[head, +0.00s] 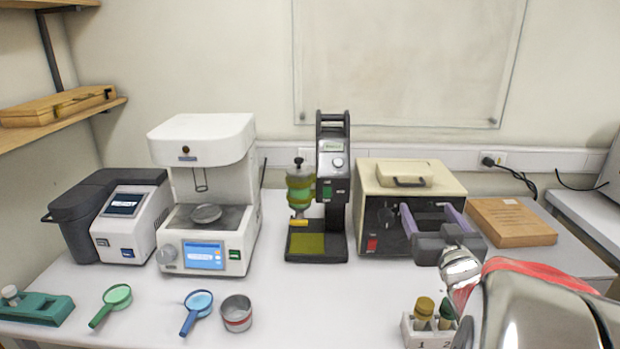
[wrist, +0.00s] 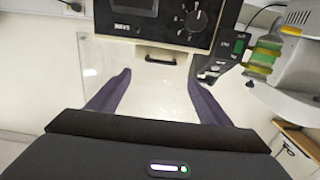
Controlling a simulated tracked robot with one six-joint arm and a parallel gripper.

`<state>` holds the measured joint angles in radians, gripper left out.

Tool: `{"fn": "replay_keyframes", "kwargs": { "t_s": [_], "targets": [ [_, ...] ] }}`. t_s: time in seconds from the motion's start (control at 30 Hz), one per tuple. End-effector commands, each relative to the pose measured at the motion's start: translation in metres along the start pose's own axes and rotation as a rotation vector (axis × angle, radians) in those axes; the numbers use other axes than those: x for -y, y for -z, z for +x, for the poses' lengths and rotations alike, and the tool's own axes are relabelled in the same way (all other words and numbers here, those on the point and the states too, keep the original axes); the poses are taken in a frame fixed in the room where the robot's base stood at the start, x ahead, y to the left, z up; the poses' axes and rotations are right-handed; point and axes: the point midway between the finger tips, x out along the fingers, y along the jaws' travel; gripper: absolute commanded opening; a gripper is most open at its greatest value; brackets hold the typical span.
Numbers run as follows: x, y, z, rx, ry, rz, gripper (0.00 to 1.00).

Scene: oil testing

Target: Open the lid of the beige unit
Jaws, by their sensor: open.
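The beige unit (head: 447,185) stands right of centre on the bench, with a black front panel, a dial and a red switch. Its small beige lid (head: 405,174) lies flat on top, closed, with a dark handle (head: 410,182) at its front edge. My gripper (head: 431,207) is open and empty, its two purple fingers spread in front of the unit's panel in the head view. In the wrist view, a dark handle (wrist: 160,60) shows just beyond and between the fingertips (wrist: 160,76), with no contact visible. My gripper hides part of the front panel.
A black stand with a green and yellow part (head: 300,190) is close left of the unit. A wooden box (head: 511,222) lies to its right. A white vial rack (head: 428,335) is at the front near my arm. The bench between is mostly clear.

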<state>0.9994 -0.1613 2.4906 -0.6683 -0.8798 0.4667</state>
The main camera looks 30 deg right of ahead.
Motion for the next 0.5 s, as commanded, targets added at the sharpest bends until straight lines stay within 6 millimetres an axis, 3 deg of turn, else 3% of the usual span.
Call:
{"fn": "replay_keyframes", "kwargs": {
  "t_s": [0.23, 0.5],
  "targets": [
    [0.000, -0.001, 0.015, 0.002, 0.000, 0.001, 0.72],
    [0.000, -0.001, 0.048, 0.001, 0.001, 0.001, 0.72]
  ]
}}
